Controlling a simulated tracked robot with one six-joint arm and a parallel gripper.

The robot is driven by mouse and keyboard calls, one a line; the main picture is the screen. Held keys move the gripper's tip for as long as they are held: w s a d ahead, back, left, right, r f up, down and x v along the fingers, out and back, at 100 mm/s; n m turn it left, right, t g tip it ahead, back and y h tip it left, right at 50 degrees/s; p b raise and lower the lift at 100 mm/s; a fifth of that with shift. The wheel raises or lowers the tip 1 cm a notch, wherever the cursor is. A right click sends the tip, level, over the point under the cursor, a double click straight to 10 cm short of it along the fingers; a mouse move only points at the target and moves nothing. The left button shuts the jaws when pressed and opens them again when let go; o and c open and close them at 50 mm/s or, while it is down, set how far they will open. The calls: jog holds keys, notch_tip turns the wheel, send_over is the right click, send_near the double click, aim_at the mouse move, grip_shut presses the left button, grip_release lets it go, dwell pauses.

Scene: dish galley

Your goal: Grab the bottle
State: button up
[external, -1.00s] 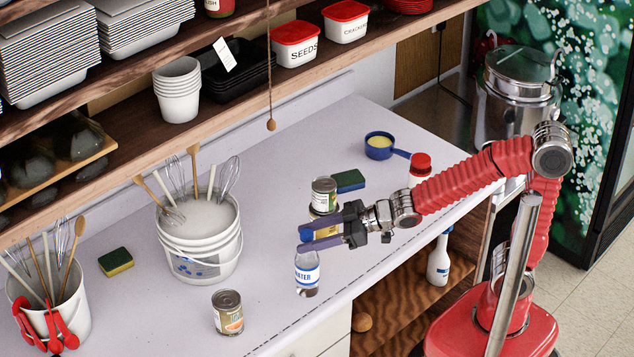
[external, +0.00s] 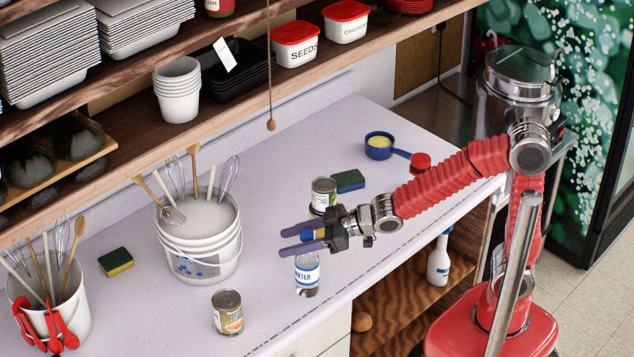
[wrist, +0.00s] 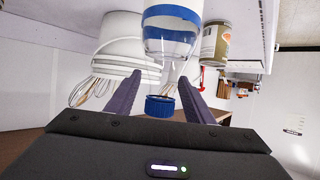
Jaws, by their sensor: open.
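A clear water bottle (external: 307,277) with a white and blue label stands upright on the counter near its front edge. Its blue cap (external: 306,235) shows between the fingers of my gripper (external: 283,242). My gripper is open, and its two purple fingers reach past the cap, one on each side; the near finger hides part of the bottle's neck. In the wrist view the bottle (wrist: 170,45) appears upside down, with its cap between the spread fingers (wrist: 158,100) and a gap showing on both sides.
A can (external: 323,195) and a sponge (external: 348,181) stand close behind my gripper. Another can (external: 227,312) is left of the bottle. A white bucket of utensils (external: 203,245) stands farther left. Shelves (external: 130,110) hang above the back of the counter (external: 280,165).

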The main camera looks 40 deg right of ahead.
jog(key=shift+c, duration=0.2)
grip_shut()
dwell(0.3)
dwell(0.8)
